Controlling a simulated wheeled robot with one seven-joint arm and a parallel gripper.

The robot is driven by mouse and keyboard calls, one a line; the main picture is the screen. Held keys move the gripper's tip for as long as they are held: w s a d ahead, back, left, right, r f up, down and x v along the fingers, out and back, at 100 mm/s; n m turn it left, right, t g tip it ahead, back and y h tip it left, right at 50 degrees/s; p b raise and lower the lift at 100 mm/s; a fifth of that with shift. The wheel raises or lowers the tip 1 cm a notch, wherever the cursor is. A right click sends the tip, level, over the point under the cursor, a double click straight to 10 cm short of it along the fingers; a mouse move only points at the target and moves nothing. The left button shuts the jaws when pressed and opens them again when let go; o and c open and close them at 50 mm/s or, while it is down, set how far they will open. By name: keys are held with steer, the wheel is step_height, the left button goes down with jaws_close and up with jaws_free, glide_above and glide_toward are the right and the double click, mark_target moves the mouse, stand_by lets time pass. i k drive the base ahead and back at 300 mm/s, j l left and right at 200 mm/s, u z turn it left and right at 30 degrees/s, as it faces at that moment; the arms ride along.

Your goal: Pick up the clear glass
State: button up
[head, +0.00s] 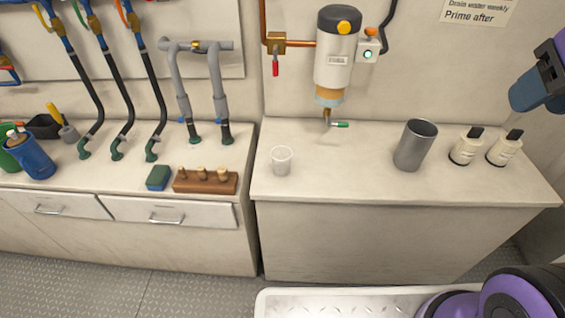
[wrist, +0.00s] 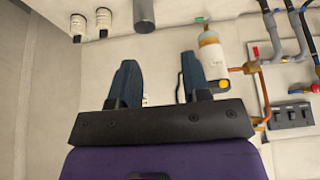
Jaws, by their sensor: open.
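The clear glass (head: 282,160) is a small see-through cup standing upright on the right-hand counter, near its left end. My gripper (head: 530,92) is at the far right edge of the head view, in the air above the counter's right end and well apart from the glass. In the wrist view my gripper (wrist: 158,76) shows two blue fingers spread apart with nothing held between them. I cannot make out the glass for sure in the wrist view.
A grey metal tumbler (head: 415,145) and two white bottles (head: 467,146) stand right of the glass. A filter unit (head: 336,55) with a green-handled tap (head: 340,125) hangs above the counter. A brown block (head: 205,181) sits left. Counter between glass and tumbler is clear.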

mark_target(281, 155)
steer(key=j+z, duration=0.15)
steer(key=j, duration=0.45)
steer(key=j+z, duration=0.2)
steer(key=j, duration=0.4)
steer(key=j+z, duration=0.15)
steer(key=j, duration=0.45)
steer(key=k+j+z, duration=0.15)
steer(key=j, duration=0.45)
